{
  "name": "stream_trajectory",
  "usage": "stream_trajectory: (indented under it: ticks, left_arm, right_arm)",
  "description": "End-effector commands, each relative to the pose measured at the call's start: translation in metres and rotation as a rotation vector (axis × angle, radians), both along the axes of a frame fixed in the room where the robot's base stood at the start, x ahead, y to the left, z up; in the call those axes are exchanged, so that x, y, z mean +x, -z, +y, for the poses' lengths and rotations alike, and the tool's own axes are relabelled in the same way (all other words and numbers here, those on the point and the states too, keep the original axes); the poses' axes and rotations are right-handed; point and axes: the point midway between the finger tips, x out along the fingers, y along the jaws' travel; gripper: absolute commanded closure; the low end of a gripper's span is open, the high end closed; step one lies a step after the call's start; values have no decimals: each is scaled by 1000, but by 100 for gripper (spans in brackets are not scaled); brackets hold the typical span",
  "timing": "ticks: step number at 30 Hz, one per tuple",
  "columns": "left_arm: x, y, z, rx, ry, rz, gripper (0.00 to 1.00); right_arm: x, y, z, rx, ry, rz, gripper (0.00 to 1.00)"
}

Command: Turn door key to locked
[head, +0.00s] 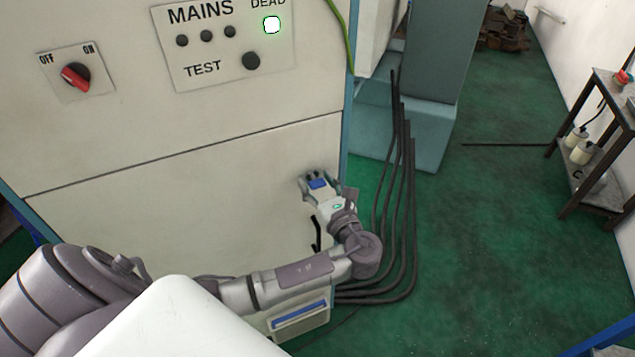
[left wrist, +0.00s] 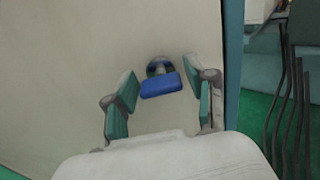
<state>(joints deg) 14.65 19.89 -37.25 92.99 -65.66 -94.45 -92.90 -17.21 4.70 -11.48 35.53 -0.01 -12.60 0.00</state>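The door key has a flat blue handle (head: 318,183), which lies roughly level in the picture. It sits in a round lock on the cream cabinet door (head: 150,190), near the door's right edge. In the left wrist view the blue handle (left wrist: 161,86) shows in front of the dark lock (left wrist: 159,68). My left gripper (head: 318,186) is open, with one finger on each side of the handle. My right gripper is out of view.
Above the door are a red rotary switch (head: 75,76) marked OFF and ON, and a MAINS panel (head: 225,45) with a lit DEAD lamp (head: 272,25). Black cables (head: 408,200) run down right of the cabinet. A metal table (head: 600,130) stands farther right; green floor lies between.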

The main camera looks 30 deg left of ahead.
Motion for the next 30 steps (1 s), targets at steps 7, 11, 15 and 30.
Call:
stream_trajectory:
  ticks: [7,11,15,30]
  left_arm:
    - [0,0,0,0,0,0,92]
    - [0,0,0,-2,0,-1,94]
    - [-1,0,0,-13,-1,-19,94]
    - [-2,2,0,-193,-2,-311,94]
  right_arm:
    - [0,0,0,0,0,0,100]
    - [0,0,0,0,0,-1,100]
    - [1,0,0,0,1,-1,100]
    - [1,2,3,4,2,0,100]
